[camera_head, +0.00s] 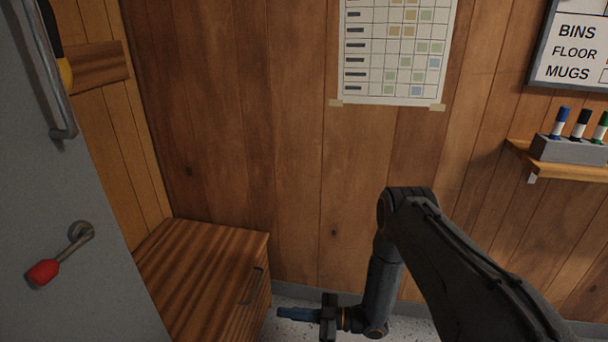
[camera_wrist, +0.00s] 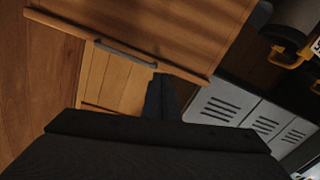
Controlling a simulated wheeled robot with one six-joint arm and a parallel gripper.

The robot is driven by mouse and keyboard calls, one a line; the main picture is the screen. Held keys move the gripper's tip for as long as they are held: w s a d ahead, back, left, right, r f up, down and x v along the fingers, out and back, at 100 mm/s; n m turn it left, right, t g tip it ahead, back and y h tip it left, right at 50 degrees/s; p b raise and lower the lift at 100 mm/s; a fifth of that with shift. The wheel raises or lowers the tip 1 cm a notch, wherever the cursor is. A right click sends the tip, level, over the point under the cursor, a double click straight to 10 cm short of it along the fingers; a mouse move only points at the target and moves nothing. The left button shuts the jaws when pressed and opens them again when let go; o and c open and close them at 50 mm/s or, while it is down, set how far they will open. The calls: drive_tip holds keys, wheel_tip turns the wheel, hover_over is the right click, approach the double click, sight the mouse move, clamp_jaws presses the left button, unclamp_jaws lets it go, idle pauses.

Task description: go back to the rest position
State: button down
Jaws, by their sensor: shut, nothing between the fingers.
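My gripper (camera_head: 296,314) is low in the head view, pointing left, just right of the wooden cabinet. Its fingers are together and hold nothing. In the wrist view the closed fingers (camera_wrist: 160,97) stick up from the dark gripper body, with the cabinet front behind them. My dark arm reaches in from the lower right of the head view and bends down at the elbow. I cannot tell the exact gap between the fingertips and the cabinet.
The wooden cabinet (camera_head: 205,262) stands in the corner. A grey door (camera_head: 60,200) with a red-knobbed lever (camera_head: 45,271) is at left. A marker holder (camera_head: 568,149) sits on a wall shelf (camera_head: 530,157) at right. Grey vented lockers (camera_wrist: 225,105) show in the wrist view.

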drive_tip(key=w+d+r+m+t+h+p, duration=0.1)
drive_tip(key=w+d+r+m+t+h, duration=0.2)
drive_tip(key=w+r, duration=0.35)
drive_tip(key=w+d+r+m+t+h+p, duration=0.1)
drive_tip(key=w+d+r+t+h+p, duration=0.1)
drive_tip(key=w+d+r+h, duration=0.45)
drive_tip(key=w+d+r+m+h+p, duration=0.25)
drive_tip(key=d+r+m+h, duration=0.3)
drive_tip(key=d+r, duration=0.45)
drive_tip(key=s+d+r+m+g+h+p, duration=0.1)
drive_tip(key=s+d+r+m+h, duration=0.15)
drive_tip(key=s+r, duration=0.5)
drive_tip(key=s+d+r+m+g+h+p, duration=0.1)
drive_tip(key=s+d+r+m+p, duration=0.1)
drive_tip(key=s+d+r+m, duration=0.35)
drive_tip(key=s+a+r+m+g+p, duration=0.1)
drive_tip(key=s+r, duration=0.3)
drive_tip(key=s, duration=0.7)
drive_tip(key=s+r+m+g, duration=0.1)
drive_tip(key=s+r+g, duration=0.2)
drive_tip(key=s, duration=0.8)
drive_tip(key=shift+s+a+r+g+p, duration=0.15)
drive_tip(key=shift+a+r+g+p, duration=0.2)
drive_tip(key=shift+r, duration=0.35)
drive_tip(key=shift+m+y, duration=0.25)
